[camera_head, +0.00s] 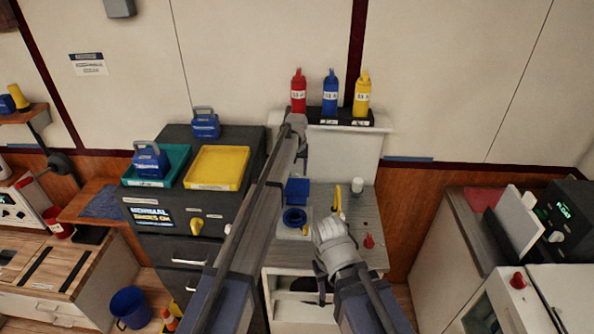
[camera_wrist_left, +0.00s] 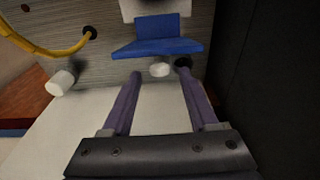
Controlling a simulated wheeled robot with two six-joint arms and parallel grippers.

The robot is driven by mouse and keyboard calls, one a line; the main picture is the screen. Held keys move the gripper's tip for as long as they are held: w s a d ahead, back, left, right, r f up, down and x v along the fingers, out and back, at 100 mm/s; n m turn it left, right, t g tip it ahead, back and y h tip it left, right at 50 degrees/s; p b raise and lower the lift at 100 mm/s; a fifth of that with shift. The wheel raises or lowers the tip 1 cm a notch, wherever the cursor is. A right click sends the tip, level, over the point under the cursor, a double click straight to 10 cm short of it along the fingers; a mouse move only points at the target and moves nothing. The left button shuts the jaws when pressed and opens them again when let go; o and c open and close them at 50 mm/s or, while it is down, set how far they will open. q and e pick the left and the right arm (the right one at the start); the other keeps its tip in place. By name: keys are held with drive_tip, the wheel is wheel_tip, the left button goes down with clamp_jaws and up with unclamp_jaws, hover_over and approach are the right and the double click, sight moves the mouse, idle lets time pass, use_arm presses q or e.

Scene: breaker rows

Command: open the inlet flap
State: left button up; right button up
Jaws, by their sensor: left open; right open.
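The blue flap-like part, which I take as the inlet flap (camera_wrist_left: 155,38), is a flat blue panel on the grey counter in the left wrist view. It also shows in the head view (camera_head: 297,188), behind a round blue ring (camera_head: 294,217). My left gripper (camera_wrist_left: 160,75) is open, its two fingers pointing toward the blue panel with nothing between them. A small white round part (camera_wrist_left: 159,69) lies just before the fingertips. In the head view my left gripper (camera_head: 297,121) is high by the back panel. My right gripper (camera_head: 326,228) is over the counter; its fingers are hard to make out.
A yellow hose (camera_wrist_left: 55,46) and a white cylinder (camera_wrist_left: 60,83) are beside the blue panel. A red knob (camera_head: 369,241) sits at the counter's right. Red (camera_head: 298,92), blue (camera_head: 330,93) and yellow bottles (camera_head: 362,95) stand on the shelf above. A dark cabinet (camera_head: 180,222) borders the left.

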use_arm(q)
drive_tip(key=r+p, duration=0.4)
drive_tip(key=s+r+p, duration=0.1)
drive_tip(key=r+p, duration=0.1)
drive_tip(key=r, duration=0.1)
use_arm(e)
wheel_tip(320, 180, up, 7)
use_arm(q)
drive_tip(key=shift+c, duration=0.4)
